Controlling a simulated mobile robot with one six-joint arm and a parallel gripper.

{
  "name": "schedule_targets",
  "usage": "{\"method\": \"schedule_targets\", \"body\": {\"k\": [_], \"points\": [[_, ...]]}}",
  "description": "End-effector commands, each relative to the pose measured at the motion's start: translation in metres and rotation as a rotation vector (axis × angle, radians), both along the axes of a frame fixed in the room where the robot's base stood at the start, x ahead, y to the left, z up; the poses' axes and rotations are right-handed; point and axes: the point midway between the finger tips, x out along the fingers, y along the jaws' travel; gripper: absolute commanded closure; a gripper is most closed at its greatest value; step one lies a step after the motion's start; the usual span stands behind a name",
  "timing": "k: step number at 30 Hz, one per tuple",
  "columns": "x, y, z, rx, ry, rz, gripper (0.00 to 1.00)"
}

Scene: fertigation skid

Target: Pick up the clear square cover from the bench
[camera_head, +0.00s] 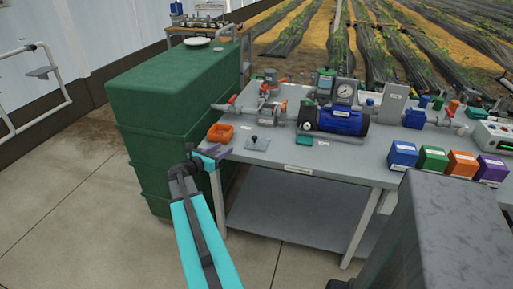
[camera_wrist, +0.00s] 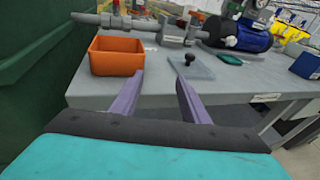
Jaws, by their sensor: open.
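The clear square cover (camera_head: 257,144) lies flat on the grey bench, near its front left edge, with a dark knob on top. In the wrist view the cover (camera_wrist: 199,71) is ahead and slightly right, behind the right finger's tip. My gripper (camera_head: 208,155) is at the bench's left front corner, to the left of the cover and apart from it. In the wrist view my gripper (camera_wrist: 160,83) shows two purple fingers spread wide with nothing between them.
An orange open bin (camera_wrist: 115,56) stands left of the cover, close beyond the left finger. Pipes and a blue pump (camera_head: 340,121) fill the bench behind. Colored boxes (camera_head: 433,158) stand at right. A green tank (camera_head: 160,100) is beside the bench's left end.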

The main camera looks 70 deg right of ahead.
Motion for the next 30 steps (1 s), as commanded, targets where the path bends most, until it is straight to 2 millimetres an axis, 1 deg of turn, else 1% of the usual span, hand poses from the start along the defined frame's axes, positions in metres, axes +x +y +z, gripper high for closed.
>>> {"method": "schedule_targets", "body": {"k": [1,6,9,12,16,26,30], "points": [[-0.011,-0.006,-0.001,-0.002,-0.009,-0.019,0.59],[-0.041,-0.026,0.008,-0.018,-0.021,-0.068,0.59],[-0.058,-0.035,0.012,-0.025,-0.027,-0.093,0.59],[-0.07,-0.042,0.015,-0.032,-0.031,-0.111,0.59],[-0.076,-0.045,0.018,-0.035,-0.033,-0.121,0.59],[-0.076,-0.046,0.018,-0.035,-0.034,-0.121,0.59],[-0.078,-0.053,0.017,-0.034,-0.034,-0.121,0.59]]}}
